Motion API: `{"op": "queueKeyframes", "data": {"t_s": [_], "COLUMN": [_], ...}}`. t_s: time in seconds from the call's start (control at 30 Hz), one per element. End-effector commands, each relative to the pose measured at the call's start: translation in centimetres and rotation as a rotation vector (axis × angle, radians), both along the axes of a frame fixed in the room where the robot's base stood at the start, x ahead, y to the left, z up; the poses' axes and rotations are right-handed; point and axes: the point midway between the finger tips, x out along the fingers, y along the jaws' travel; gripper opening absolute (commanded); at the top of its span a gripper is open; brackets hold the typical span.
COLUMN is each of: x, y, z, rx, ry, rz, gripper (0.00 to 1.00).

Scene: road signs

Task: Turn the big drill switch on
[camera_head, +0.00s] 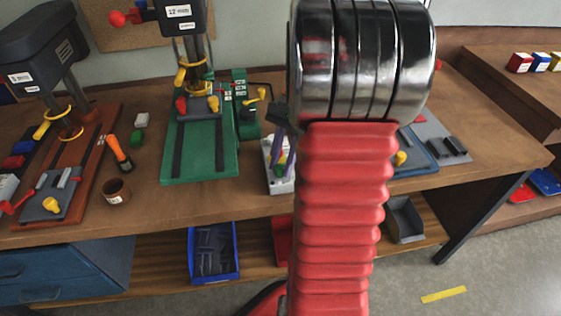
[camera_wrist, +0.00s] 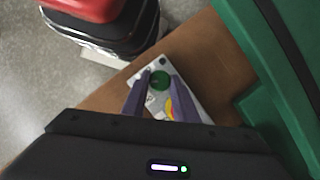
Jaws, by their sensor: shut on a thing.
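A light grey switch box (camera_head: 274,184) stands on the workbench, right of the green-based drill press (camera_head: 200,150); it also shows in the wrist view (camera_wrist: 196,86). The box carries a round green knob (camera_wrist: 159,80) and a yellow and red part (camera_wrist: 172,108). My gripper (camera_wrist: 160,78), with purple fingers, points down at the box, one finger on each side of the green knob, and is shut on it. In the head view my gripper (camera_head: 284,148) is partly hidden by my arm. The fingers cover part of the box top.
A second drill press with an orange-brown base (camera_head: 75,150) stands at the left. An orange-handled tool (camera_head: 118,152) and a brown cup (camera_head: 116,191) lie between the presses. A blue bin (camera_head: 214,252) sits on the lower shelf. The green machine base (camera_wrist: 270,70) is close right in the wrist view.

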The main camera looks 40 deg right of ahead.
Motion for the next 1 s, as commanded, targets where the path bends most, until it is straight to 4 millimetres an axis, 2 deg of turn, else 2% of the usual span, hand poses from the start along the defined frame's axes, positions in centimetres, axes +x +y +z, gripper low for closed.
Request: {"op": "queueKeyframes", "data": {"t_s": [0.17, 0.2, 0.57, 1.0], "x": [0.22, 0.25, 0.47, 0.8], "y": [0.04, 0.53, 0.18, 0.2], "z": [0.05, 0.08, 0.08, 0.09], "rx": [0.0, 0.0, 0.001, -0.003], "ry": [-0.005, -0.006, -0.008, -0.01], "rz": [-0.001, 0.002, 0.054, 0.349], "gripper": [0.04, 0.04, 0.04, 0.04]}}
